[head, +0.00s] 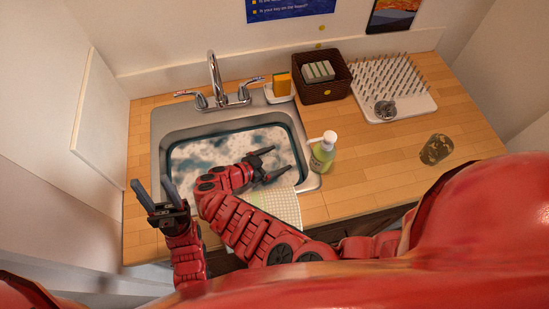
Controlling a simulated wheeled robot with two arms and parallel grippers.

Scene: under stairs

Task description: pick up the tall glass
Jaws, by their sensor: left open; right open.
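A mottled brown, see-through-looking tumbler (436,149) stands on the wooden counter at the right; it may be the tall glass, but I cannot be sure. No other clear tall glass shows, and the foam hides the sink's bottom. My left gripper (153,188) is open and empty at the sink's front left corner, fingers pointing up in the picture. My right gripper (280,160) is open over the right part of the sink, with nothing visible between its fingers. Both grippers are well left of the tumbler.
The sink (160,128) holds foamy water below the faucet (215,82). A soap bottle (323,153) stands at its right edge. A checkered cloth (279,205) hangs at the front. A brown basket (322,88) and a white drying rack (413,105) with a small metallic item (385,109) stand behind. Counter between bottle and tumbler is clear.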

